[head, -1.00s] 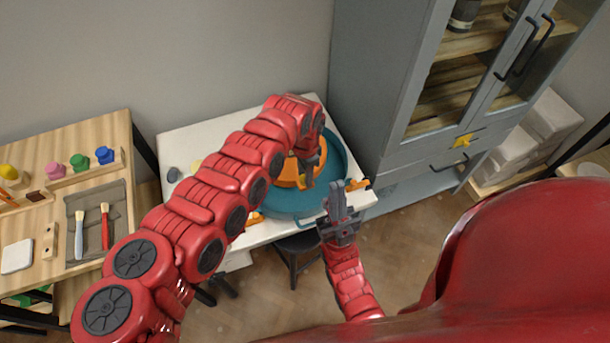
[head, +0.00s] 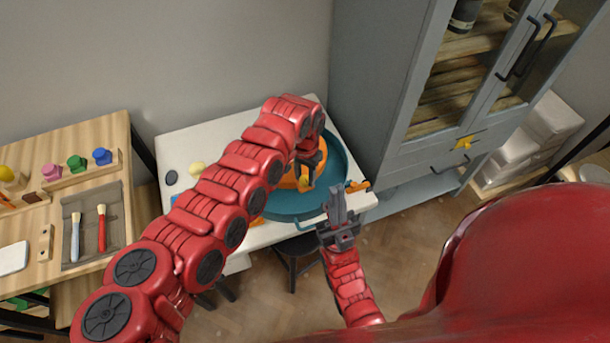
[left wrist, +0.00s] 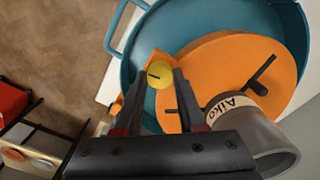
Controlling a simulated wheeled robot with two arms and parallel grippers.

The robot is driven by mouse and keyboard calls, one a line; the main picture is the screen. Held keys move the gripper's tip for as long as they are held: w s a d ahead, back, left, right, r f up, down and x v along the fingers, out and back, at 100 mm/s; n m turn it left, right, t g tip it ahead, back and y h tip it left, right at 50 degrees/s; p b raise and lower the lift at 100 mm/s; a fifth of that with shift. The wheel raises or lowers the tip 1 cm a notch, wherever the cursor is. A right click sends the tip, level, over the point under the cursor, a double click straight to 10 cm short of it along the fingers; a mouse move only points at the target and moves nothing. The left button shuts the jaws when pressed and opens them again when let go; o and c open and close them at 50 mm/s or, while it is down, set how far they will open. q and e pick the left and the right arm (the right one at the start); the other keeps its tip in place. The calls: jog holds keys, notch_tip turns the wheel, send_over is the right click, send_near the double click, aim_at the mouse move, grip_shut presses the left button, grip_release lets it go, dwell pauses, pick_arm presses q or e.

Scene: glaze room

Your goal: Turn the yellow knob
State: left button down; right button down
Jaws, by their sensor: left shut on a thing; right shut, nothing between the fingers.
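The yellow knob (left wrist: 160,74) is round with a dark mark on its face. It stands beside the orange disc (left wrist: 230,72) in the teal basin (left wrist: 140,60). My left gripper (left wrist: 160,80) has its two fingers on either side of the knob and is shut on it. In the head view the left gripper (head: 306,184) reaches down into the basin (head: 338,165), and part of the knob (head: 304,182) shows between its fingers. My right gripper (head: 336,205) is shut and empty, in front of the basin's near rim.
The basin stands on a white table (head: 185,150). A grey cabinet (head: 400,100) with a yellow star-shaped handle (head: 464,143) is close on the right. A grey cylinder labelled "Aiko" (left wrist: 250,125) is by the left gripper. A wooden bench (head: 105,135) with brushes is at left.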

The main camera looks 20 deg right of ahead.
aim_at(304, 179)
pick_arm(q)
jog(key=shift+w, duration=0.1)
jog(key=c, duration=0.5)
grip_release()
jog(key=shift+r, duration=0.1)
notch_tip(304, 179, up, 17)
jog(key=b, duration=0.3)
jog(key=shift+r, duration=0.1)
